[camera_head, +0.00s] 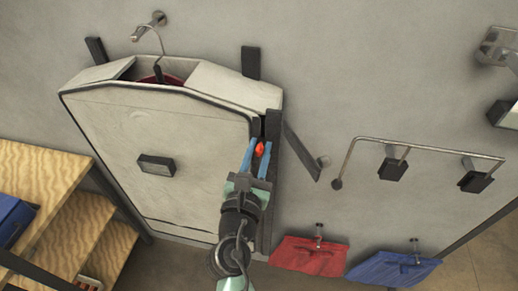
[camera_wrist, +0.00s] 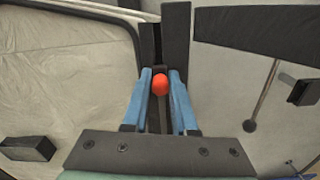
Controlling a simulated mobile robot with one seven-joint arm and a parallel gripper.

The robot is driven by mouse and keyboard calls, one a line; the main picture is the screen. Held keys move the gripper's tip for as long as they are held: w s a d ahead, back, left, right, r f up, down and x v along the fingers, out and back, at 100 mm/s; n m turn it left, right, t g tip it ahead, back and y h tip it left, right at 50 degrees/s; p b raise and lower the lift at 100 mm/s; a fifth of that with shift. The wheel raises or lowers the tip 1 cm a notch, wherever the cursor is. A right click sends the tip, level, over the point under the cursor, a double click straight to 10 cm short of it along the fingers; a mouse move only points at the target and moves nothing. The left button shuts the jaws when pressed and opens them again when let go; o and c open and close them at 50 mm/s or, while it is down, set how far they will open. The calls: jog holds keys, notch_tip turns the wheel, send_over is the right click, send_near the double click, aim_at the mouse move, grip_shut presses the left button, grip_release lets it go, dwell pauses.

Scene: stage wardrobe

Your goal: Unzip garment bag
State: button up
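The garment bag (camera_head: 190,170) is a large off-white case with dark edging, hung against the wall in the head view.
A metal hook (camera_head: 148,24) is above the bag. A bent rail (camera_head: 430,147) with dark clips sticks out at the right. Red (camera_head: 308,256) and blue (camera_head: 393,268) cloths hang low at the right. Wooden shelves (camera_head: 35,178) stand at the lower left. A dark angled bar (camera_head: 301,152) lies just right of the bag.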

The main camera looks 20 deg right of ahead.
grip_shut()
dwell(1.0)
